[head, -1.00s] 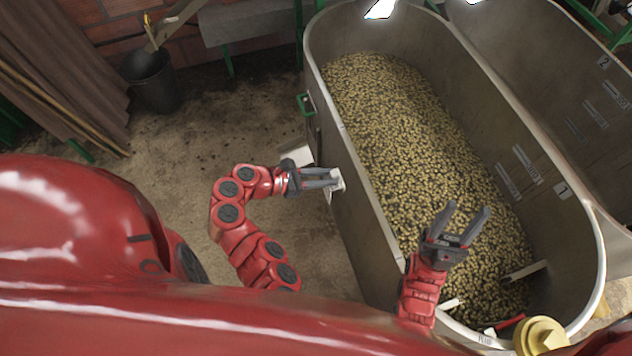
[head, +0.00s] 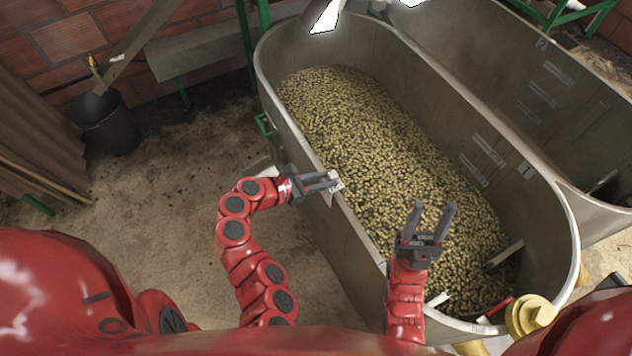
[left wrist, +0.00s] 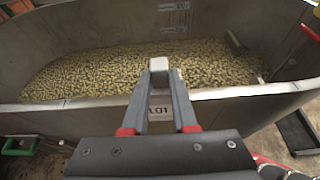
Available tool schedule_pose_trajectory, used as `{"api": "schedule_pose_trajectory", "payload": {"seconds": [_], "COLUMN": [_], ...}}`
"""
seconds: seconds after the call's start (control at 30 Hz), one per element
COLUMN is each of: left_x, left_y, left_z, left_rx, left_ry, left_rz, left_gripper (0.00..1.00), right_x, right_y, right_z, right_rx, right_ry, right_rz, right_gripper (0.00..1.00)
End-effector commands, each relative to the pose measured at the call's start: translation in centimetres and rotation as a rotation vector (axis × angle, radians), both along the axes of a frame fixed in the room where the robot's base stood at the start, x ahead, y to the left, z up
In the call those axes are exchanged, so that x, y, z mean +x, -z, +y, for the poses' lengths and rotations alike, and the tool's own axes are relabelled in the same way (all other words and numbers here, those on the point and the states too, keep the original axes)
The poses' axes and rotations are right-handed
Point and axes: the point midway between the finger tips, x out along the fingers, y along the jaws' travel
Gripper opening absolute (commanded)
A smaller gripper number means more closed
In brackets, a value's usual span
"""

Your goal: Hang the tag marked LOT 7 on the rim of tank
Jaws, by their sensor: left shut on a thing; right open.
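My right gripper (head: 431,222) is open and empty above the right part of the tank.
Coffee cherries (head: 375,135) fill the tank's bottom. A second tank (head: 590,120) stands behind it. A yellow fitting (head: 530,315) is at the near right corner. A black bucket (head: 105,125) stands on the left floor. The floor left of the tank is clear.

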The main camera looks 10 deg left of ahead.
Motion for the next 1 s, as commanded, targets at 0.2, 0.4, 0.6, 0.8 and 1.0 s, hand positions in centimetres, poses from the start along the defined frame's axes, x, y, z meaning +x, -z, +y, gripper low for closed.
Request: {"api": "schedule_pose_trajectory", "payload": {"seconds": [0.2, 0.4, 0.6, 0.8, 1.0], "left_x": [0.6, 0.6, 0.6, 0.6, 0.6], "left_y": [1.1, 2.7, 3.7, 3.9, 3.9], "left_z": [-1.1, -1.1, -1.0, -1.0, -1.1], "left_rx": [-0.003, -0.003, -0.002, -0.002, -0.002], "left_ry": [0.001, 0.001, 0.001, 0.001, 0.001], "left_rz": [0.004, 0.002, 0.001, 0.001, 0.001], "left_gripper": [0.0, 0.0, 0.0, 0.0, 0.0], "right_x": [0.0, 0.0, 0.0, 0.0, 0.0], "right_y": [0.6, 1.5, 1.9, 2.0, 2.0], "right_z": [0.0, 0.0, 0.0, 0.0, 0.0], "right_rx": [0.0, 0.0, 0.0, 0.0, 0.0], "right_ry": [0.0, 0.0, 0.0, 0.0, 0.0], "right_rz": [0.0, 0.0, 0.0, 0.0, 0.0], "right_gripper": [0.5, 0.5, 0.5, 0.5, 0.5]}}
